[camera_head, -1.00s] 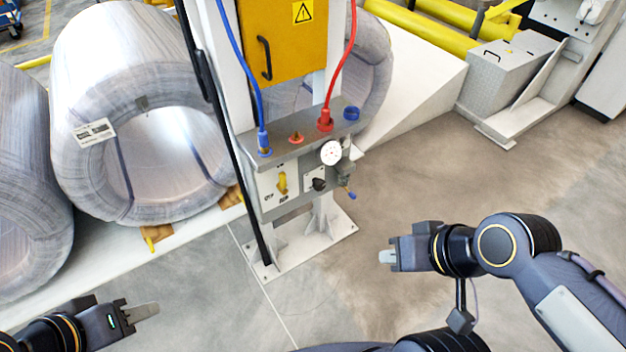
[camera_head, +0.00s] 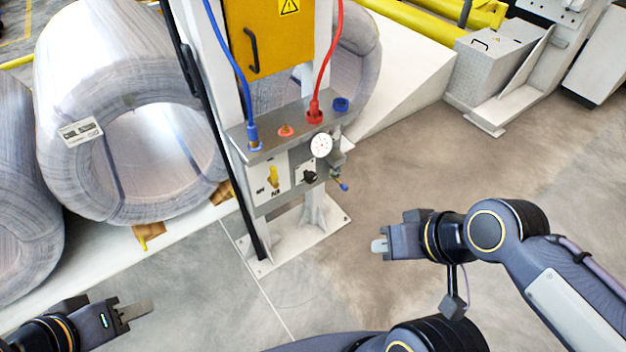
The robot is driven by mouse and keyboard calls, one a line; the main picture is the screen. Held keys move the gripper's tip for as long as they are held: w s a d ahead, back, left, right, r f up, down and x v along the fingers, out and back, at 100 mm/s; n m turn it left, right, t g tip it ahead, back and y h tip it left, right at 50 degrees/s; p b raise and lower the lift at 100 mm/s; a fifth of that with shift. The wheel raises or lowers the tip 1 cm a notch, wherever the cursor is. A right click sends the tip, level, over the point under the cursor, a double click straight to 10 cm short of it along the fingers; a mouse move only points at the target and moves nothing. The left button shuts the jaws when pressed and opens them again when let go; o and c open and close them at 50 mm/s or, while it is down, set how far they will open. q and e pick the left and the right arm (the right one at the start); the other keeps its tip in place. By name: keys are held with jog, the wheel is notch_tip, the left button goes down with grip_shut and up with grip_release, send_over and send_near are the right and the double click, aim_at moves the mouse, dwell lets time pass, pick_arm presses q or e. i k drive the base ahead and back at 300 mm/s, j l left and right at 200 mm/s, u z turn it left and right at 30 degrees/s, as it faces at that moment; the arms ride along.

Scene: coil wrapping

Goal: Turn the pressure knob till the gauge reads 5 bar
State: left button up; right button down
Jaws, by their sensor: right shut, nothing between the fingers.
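The white round gauge (camera_head: 321,145) is on the front of the grey panel box (camera_head: 247,157) on the stand; its needle is too small to read. A black knob (camera_head: 308,177) is on the panel just below and left of the gauge. My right gripper (camera_head: 379,246) is shut and empty, in the air to the right of and below the panel in the picture, apart from it. My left gripper (camera_head: 136,311) is at the lower left, far from the panel. I cannot tell whether its fingers are apart.
A yellow lever (camera_head: 272,177) is left of the knob; a small blue-tipped valve handle (camera_head: 343,186) sticks out at the right. Blue (camera_head: 231,70) and red (camera_head: 331,60) hoses run up from the box. Wrapped coils (camera_head: 130,90) stand left. The floor right of the stand is clear.

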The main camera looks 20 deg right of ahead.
aim_at(310, 177)
jog(key=i+j, duration=0.25)
jog(key=i, duration=0.2)
jog(key=i+j+z, duration=0.15)
jog(key=i, duration=0.35)
jog(key=j, duration=0.1)
